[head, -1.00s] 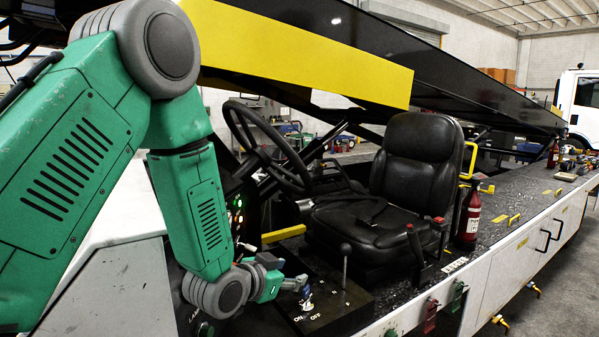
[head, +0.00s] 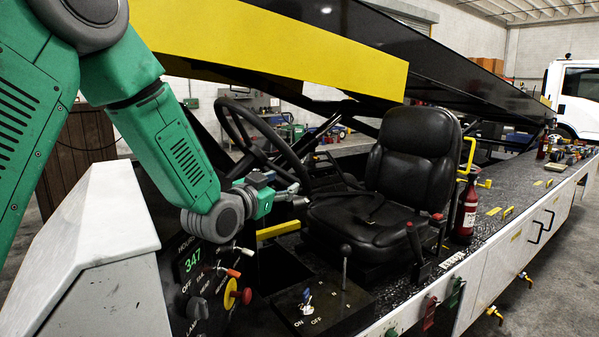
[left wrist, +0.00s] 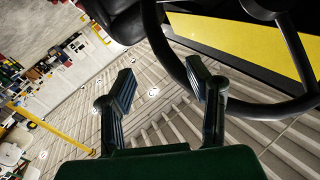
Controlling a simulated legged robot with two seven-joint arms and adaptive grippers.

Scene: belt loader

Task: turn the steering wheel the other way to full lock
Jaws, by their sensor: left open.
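The black steering wheel (head: 283,150) stands tilted in front of the driver's seat in the head view. My left gripper (head: 294,194) is at the lower part of the wheel, its fingers pointing right toward the seat. In the left wrist view the two dark fingers of my left gripper (left wrist: 162,88) are spread wide with nothing clamped. The wheel rim (left wrist: 168,58) curves between the fingertips and passes behind the right-hand finger; I cannot tell whether it touches. My right gripper is not in view.
The black seat (head: 415,160) is just right of the wheel. A control panel (head: 205,290) with knobs and a lit display is below my left arm. A lever (head: 345,262) and switch box (head: 310,308) stand in front. A yellow beam (head: 290,45) slopes overhead.

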